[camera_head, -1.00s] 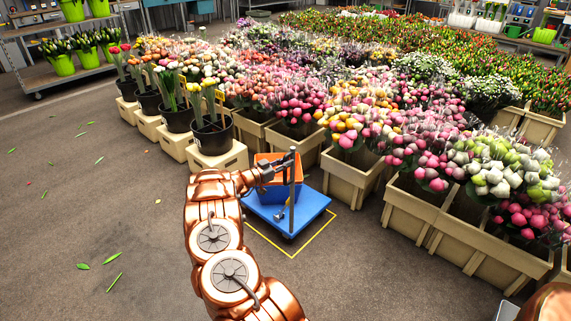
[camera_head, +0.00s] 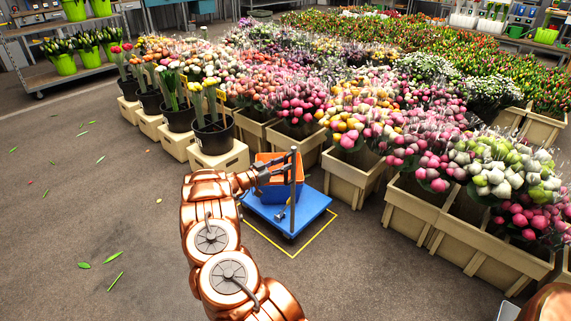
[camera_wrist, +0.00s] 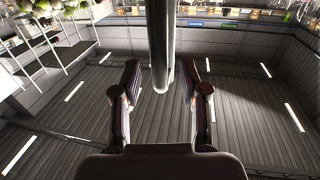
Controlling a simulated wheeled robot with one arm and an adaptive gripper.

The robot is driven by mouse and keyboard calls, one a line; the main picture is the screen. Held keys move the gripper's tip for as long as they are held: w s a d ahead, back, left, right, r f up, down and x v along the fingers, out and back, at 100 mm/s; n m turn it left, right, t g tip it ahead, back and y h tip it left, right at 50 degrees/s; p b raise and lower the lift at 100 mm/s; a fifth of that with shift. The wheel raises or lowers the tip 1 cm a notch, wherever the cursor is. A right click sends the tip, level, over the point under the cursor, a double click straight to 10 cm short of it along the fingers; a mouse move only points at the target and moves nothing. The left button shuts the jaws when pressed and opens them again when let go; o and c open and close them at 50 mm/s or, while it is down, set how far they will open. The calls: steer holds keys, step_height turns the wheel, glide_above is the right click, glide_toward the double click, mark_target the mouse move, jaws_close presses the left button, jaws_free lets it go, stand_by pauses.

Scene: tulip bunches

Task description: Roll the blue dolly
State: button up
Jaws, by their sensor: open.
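The blue dolly (camera_head: 304,213) stands on the floor at the middle of the head view, partly over a yellow floor outline (camera_head: 312,243). In the wrist view my gripper (camera_wrist: 160,68) is open, with one finger on each side of a grey post (camera_wrist: 160,30). Whether the fingers touch the post cannot be told. My arm hides the dolly's left edge.
Beige crates (camera_head: 349,181) of wrapped tulips line the dolly's far and right sides. Black buckets (camera_head: 213,135) of tulips stand on beige boxes behind it. A shelf trolley (camera_head: 66,72) stands at the back left. The floor (camera_head: 90,190) at left is open, with scattered leaves.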

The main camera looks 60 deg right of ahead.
steer(key=v, duration=1)
